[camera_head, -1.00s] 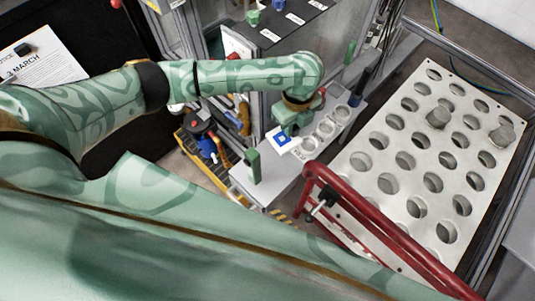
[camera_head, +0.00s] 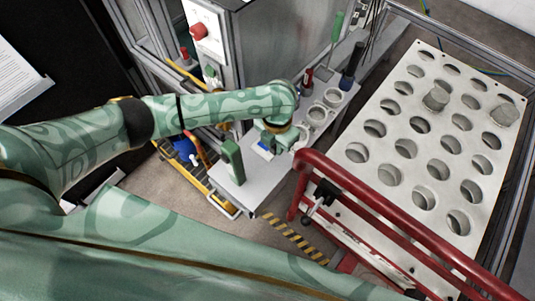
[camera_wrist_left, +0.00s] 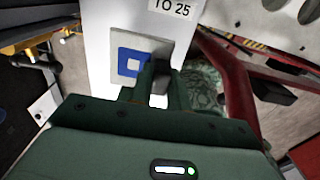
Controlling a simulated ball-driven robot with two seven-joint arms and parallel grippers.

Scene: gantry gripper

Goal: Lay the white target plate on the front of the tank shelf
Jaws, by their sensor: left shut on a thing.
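The white target plate with a blue square (camera_wrist_left: 133,62) is in my left gripper, whose fingers show in the wrist view (camera_wrist_left: 155,82). In the head view the left gripper (camera_head: 268,141) hangs over the pale tank shelf (camera_head: 238,190). The shelf (camera_wrist_left: 108,18) also lies behind the plate in the wrist view. I cannot tell whether the plate touches it. My right gripper is out of view.
A green upright block (camera_head: 232,161) stands on the shelf left of the gripper. Round cup holders (camera_head: 317,115) are on the shelf behind it. A red tube rail (camera_head: 400,220) runs close on the right, before a pale plate with many holes (camera_head: 405,148).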

